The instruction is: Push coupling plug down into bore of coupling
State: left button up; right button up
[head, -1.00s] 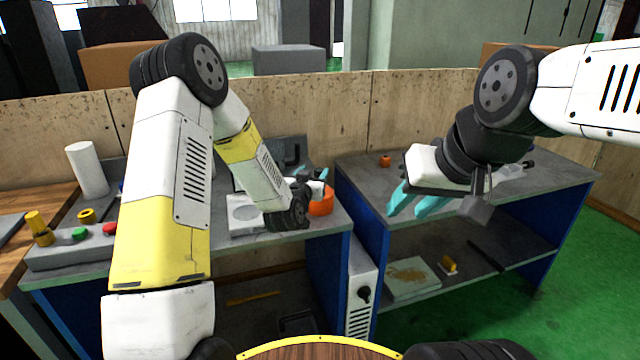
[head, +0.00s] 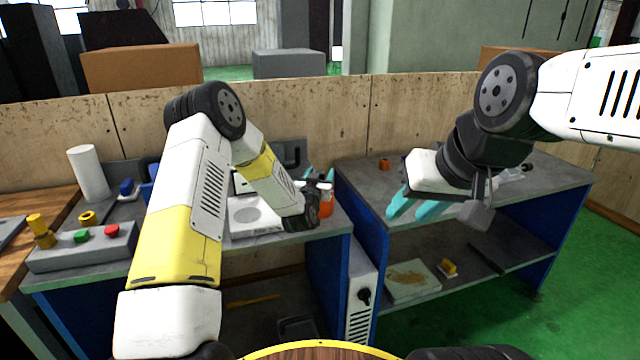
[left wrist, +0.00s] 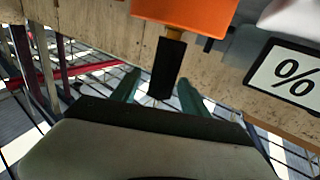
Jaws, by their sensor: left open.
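An orange part (head: 326,204) stands at the right end of the left bench, partly hidden by my left wrist. The left wrist view shows an orange part (left wrist: 185,12) at the top, with a dark stem (left wrist: 167,62) in line with it. My left gripper (left wrist: 158,88) is open, with its teal fingers on either side of the stem's end; I cannot tell whether they touch it. Its fingertips (head: 319,173) also show in the head view. I cannot tell plug from coupling, and no bore shows. My right gripper (head: 412,203) is open and empty over the right bench.
A white device with a round plate (head: 250,215) stands beside my left wrist. A percent-marked panel (left wrist: 291,72) is close in the left wrist view. A button box (head: 85,245) and white cylinder (head: 89,173) are at left. A small orange piece (head: 384,163) lies on the right bench.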

pick_arm(q)
grip_shut()
jog(key=shift+r, duration=0.15)
